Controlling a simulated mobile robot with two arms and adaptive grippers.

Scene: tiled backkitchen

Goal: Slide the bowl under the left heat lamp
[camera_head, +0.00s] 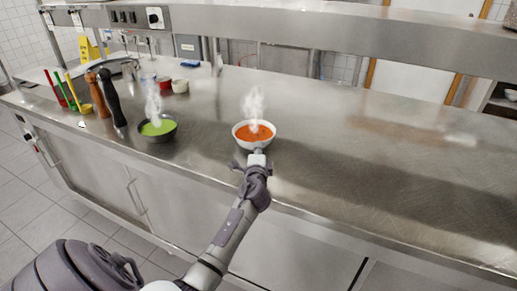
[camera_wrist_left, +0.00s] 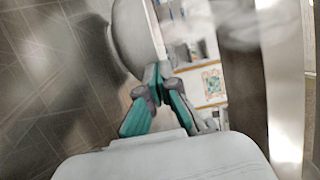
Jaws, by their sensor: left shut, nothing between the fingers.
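A white bowl (camera_head: 240,141) of steaming orange soup stands upright on the steel counter. A darker metal bowl (camera_head: 160,136) of steaming green soup stands to its left. My left gripper (camera_head: 257,155) is shut and empty at the near side of the white bowl. In the left wrist view the closed fingertips (camera_wrist_left: 156,75) are at the edge of a pale bowl (camera_wrist_left: 136,32); I cannot tell whether they touch it. I cannot make out a heat lamp for certain. My right gripper is not in view.
A steel shelf (camera_head: 330,31) with a switch panel at its left end runs above the counter (camera_head: 330,140). The counter right of the white bowl is clear.

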